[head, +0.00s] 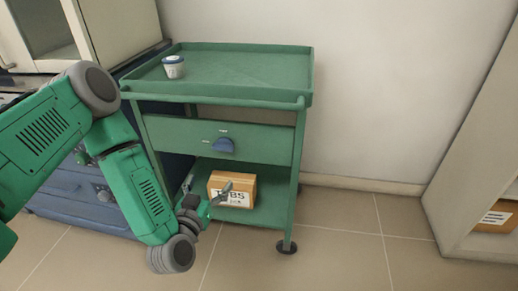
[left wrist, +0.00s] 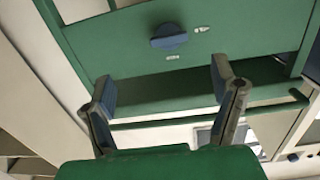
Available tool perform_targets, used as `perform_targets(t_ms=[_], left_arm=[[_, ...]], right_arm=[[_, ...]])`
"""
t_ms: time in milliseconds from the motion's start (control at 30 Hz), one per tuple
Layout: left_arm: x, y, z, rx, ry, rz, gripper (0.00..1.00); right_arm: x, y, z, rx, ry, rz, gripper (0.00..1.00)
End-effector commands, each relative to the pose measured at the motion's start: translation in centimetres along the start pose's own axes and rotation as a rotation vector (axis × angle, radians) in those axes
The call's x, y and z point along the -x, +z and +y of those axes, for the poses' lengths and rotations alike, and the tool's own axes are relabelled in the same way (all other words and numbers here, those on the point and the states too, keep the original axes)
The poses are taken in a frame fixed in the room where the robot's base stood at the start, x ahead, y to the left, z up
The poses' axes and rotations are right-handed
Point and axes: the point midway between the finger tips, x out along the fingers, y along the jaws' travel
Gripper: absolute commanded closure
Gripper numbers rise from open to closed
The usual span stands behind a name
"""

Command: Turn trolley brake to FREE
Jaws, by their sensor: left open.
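The green trolley (head: 245,71) stands against the wall. Its front panel (head: 270,144) carries a blue brake knob (head: 223,146) with two small pale labels, too small to read. The knob also shows in the left wrist view (left wrist: 168,37), with one label to its right and one below it. My left gripper (head: 207,187) is open and empty, in front of the trolley and lower than the knob. In the left wrist view its two fingers (left wrist: 163,86) are spread wide, and the knob lies beyond the tips, apart from them. My right gripper is out of view.
A white and blue cup (head: 173,67) stands on the trolley's top tray. A cardboard box (head: 240,188) sits on the lower shelf behind my left gripper. Blue drawers (head: 75,195) stand left of the trolley. Floor to the right is clear up to a pale shelf unit (head: 470,150).

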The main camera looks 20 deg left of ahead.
Motion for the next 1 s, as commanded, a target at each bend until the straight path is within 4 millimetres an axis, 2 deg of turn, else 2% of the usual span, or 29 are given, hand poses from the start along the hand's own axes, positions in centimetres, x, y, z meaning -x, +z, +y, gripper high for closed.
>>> perform_targets(t_ms=[33, 100, 267, 700, 833, 1000], left_arm=[[-0.2, 0.0, -0.8, -0.001, -0.027, 0.028, 0.21], [-0.6, -0.4, -1.2, -0.005, -0.041, 0.048, 0.21], [-2.5, -0.8, -1.0, -0.008, -0.043, 0.055, 0.21], [-11.4, -0.9, -1.4, -0.007, -0.041, 0.051, 0.21], [-13.1, -1.1, -1.4, -0.008, -0.041, 0.049, 0.21], [-14.1, -1.2, -1.4, -0.008, -0.040, 0.048, 0.21]], right_arm=[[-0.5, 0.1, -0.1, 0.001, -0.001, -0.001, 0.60], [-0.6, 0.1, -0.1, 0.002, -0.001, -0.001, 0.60], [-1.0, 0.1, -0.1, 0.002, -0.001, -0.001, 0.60], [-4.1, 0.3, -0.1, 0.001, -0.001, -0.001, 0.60], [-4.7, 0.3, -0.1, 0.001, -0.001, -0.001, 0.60], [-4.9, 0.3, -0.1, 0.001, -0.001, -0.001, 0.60]])
